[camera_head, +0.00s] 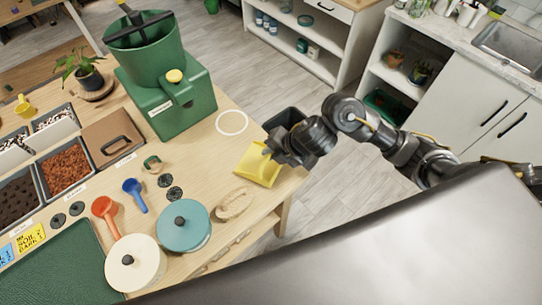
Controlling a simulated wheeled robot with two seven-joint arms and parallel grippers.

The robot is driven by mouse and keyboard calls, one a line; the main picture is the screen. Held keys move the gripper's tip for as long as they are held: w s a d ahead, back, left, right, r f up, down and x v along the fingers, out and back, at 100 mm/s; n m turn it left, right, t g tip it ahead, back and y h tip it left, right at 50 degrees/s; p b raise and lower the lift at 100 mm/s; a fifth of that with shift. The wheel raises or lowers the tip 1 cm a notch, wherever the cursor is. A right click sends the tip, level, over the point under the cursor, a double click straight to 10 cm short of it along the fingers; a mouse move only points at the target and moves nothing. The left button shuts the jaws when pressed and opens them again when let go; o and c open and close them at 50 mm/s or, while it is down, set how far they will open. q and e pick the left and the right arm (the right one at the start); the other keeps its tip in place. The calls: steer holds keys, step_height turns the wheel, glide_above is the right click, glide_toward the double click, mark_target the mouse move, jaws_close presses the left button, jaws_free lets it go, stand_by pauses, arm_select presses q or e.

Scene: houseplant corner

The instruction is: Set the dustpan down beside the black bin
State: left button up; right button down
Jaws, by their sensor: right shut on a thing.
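The yellow dustpan (257,167) is at the right end of the wooden table, near its corner. My right gripper (272,150) reaches in from the right and is shut on the dustpan at its upper right side. The gripper hides the part it holds, and I cannot tell whether the pan touches the tabletop. A black bin (284,117) shows just behind my right gripper, at the table's right edge. The gripper and wrist cover much of it. My left gripper is out of view.
A white ring (231,123) marks clear tabletop left of the bin. A green machine (168,85) stands behind it. A coiled string (235,203), a teal lidded pot (183,227) and a white lidded pot (134,263) stand nearer. The table edge is close on the right.

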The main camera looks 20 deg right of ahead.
steer(key=shift+f, duration=0.6)
steer(key=c, duration=1.4)
jaws_free()
steer(key=shift+r, duration=0.1)
steer(key=p+v, duration=0.4)
steer(key=v, duration=0.8)
